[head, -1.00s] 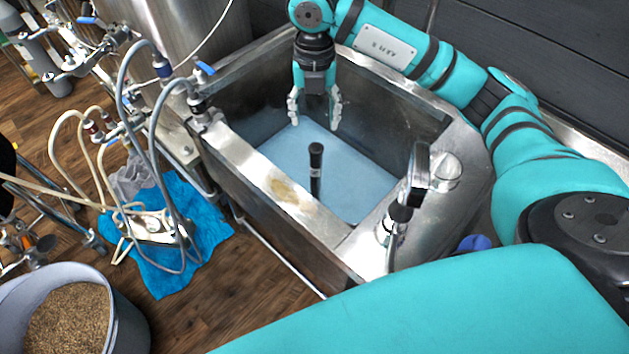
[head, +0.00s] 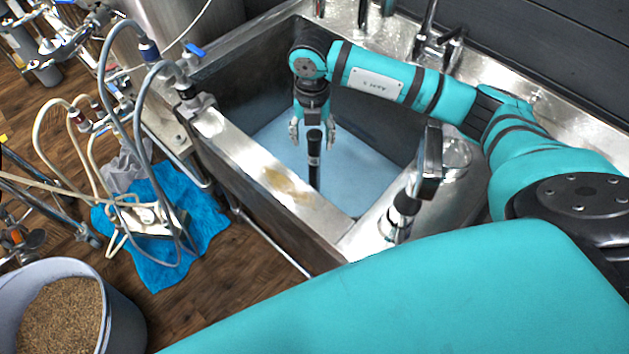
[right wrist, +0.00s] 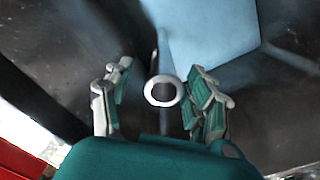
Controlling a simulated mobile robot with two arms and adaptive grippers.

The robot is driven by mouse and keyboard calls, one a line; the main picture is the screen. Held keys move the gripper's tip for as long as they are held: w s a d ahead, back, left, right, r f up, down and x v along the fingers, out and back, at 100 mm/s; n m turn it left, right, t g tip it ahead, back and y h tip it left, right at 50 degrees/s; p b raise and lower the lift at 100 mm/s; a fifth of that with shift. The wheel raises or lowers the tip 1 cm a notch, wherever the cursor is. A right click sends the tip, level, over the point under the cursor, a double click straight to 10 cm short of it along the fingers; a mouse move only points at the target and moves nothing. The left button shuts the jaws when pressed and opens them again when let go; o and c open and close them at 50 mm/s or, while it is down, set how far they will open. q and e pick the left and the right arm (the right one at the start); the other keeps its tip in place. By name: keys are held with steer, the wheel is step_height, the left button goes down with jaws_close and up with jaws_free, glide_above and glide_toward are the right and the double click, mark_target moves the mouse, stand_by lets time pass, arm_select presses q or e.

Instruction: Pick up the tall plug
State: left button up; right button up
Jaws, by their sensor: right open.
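The tall plug (head: 314,172) is a dark upright cylinder with a light band near its top, standing in the metal sink (head: 236,150). My right gripper (head: 313,143) points down over it in the head view, open, with a finger on each side of the plug's top. In the right wrist view the plug (right wrist: 163,91) appears as a pale ring with a dark centre, between the two spread fingers of the gripper (right wrist: 160,80). Gaps show between the ring and both fingers. The plug's lower end is hidden behind the sink's front wall. My left gripper is out of view.
The sink's metal walls surround my right gripper, above a light blue bottom (head: 365,170). A faucet (head: 430,40) is behind. Hoses (head: 150,100) and a grain bucket (head: 125,315) are left.

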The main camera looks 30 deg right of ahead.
mark_target(314, 152)
steer(key=shift+s+d+f+p, duration=0.1)
steer(key=shift+s+f+p, duration=0.1)
steer(key=shift+f, duration=1.35)
steer(key=shift+s+d+f+p, duration=0.1)
steer(key=shift+f+p, duration=0.05)
steer(key=shift+f, duration=1.4)
steer(key=shift+w, duration=0.1)
steer(key=shift+c, duration=0.2)
jaws_close()
steer(key=shift+r, duration=0.1)
